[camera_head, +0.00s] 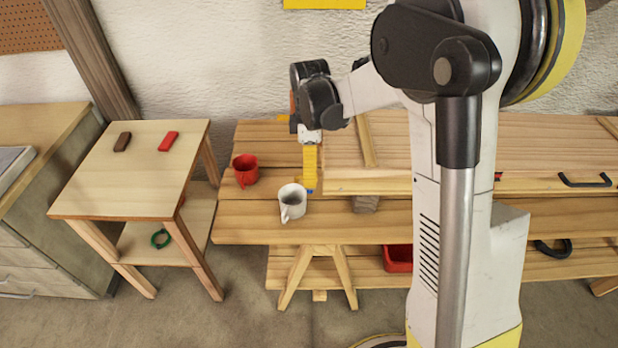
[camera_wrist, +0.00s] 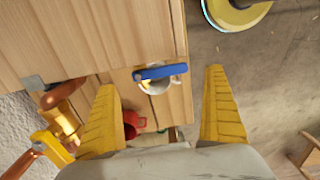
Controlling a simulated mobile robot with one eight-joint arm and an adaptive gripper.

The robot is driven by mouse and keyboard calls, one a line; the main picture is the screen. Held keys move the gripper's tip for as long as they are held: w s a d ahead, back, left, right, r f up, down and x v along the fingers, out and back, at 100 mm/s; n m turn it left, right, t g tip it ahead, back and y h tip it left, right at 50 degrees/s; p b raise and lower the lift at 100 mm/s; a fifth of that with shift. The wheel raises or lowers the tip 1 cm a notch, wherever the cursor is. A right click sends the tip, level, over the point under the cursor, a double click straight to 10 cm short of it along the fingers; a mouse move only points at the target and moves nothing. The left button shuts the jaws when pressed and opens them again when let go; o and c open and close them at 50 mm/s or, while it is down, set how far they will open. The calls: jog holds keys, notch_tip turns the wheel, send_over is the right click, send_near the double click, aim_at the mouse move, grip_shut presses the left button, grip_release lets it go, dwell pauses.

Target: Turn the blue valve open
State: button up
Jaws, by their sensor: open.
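The blue valve handle (camera_wrist: 160,72) is a flat bar, nearly level, between the fingers of my gripper (camera_wrist: 160,80) in the wrist view. The fingers are yellow, wide apart and do not touch it. In the head view my gripper (camera_head: 309,182) points down over the bench beside the white mug (camera_head: 292,205), with only a speck of blue by its tip. A copper pipe (camera_wrist: 55,96) with a brass-coloured fitting (camera_wrist: 62,118) shows at left in the wrist view. How the handle joins its valve is hidden.
A red mug (camera_head: 245,170) stands on the wooden bench (camera_head: 250,225), left of the white mug. A small table (camera_head: 120,185) at left bears a brown and a red block. A red bin (camera_head: 397,258) sits on the lower shelf. My arm hides part of the bench.

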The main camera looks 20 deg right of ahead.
notch_tip(320, 180, down, 4)
jog(key=shift+f+b, duration=0.15)
jog(key=shift+b, duration=0.35)
jog(key=c, duration=1.4)
